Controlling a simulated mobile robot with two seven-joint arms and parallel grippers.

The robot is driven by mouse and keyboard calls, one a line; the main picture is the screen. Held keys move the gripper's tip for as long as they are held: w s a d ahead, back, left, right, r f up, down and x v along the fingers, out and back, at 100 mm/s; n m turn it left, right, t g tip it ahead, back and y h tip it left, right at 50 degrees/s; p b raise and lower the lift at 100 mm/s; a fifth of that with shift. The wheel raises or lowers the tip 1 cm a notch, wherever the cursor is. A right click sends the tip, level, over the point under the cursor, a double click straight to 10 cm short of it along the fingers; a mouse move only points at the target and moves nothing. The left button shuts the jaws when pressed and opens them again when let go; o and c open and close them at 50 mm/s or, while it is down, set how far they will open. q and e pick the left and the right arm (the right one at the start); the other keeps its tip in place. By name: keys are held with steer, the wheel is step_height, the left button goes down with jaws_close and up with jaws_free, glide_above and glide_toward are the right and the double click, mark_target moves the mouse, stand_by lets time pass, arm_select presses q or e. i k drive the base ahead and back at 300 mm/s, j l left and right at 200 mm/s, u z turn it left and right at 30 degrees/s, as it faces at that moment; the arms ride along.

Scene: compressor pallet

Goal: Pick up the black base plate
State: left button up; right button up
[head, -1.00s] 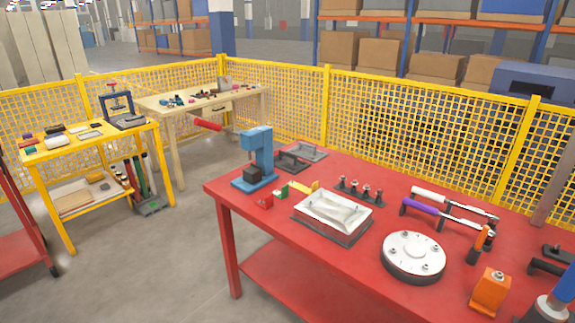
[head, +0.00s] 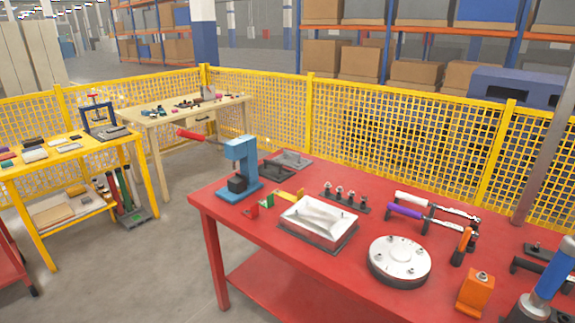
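No part is marked clearly as the black base plate. A dark flat plate (head: 275,172) lies on the red table behind the blue press, beside a grey plate (head: 292,159). A round silver disc (head: 400,256) sits on a dark round base (head: 398,281) at the front right. I cannot tell which of these is the base plate. Neither of my grippers is in view.
The red table (head: 290,290) also holds a blue press (head: 240,165), a purple-handled clamp (head: 405,210), an orange block (head: 475,292) and a blue cylinder (head: 553,270). A yellow bench (head: 140,150) stands left. Yellow mesh fence (head: 400,130) runs behind. Grey floor is open front left.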

mark_target(271, 171)
steer(key=i+j+u, duration=0.25)
steer(key=u, duration=0.15)
steer(key=i+j+u, duration=0.1)
steer(key=i+u, duration=0.75)
steer(key=i+l+u, duration=0.1)
steer(key=i+u, duration=0.35)
steer(key=i, duration=0.95)
steer(key=i+z, duration=0.15)
steer(key=i, duration=0.55)
steer(key=i+j+z, duration=0.15)
steer(key=i, duration=0.55)
steer(key=i+z, duration=0.95)
steer(key=z, duration=0.2)
steer(key=i+z, duration=0.2)
steer(key=z, duration=0.25)
steer(key=i+z, duration=0.15)
steer(key=z, duration=0.3)
steer(key=i+j+z, duration=0.15)
steer(key=z, duration=0.3)
steer(key=i+z, duration=0.2)
steer(key=z, duration=0.25)
steer(key=i+j+z, duration=0.15)
steer(key=z, duration=0.3)
steer(key=i+j+z, duration=0.15)
steer(key=z, duration=0.3)
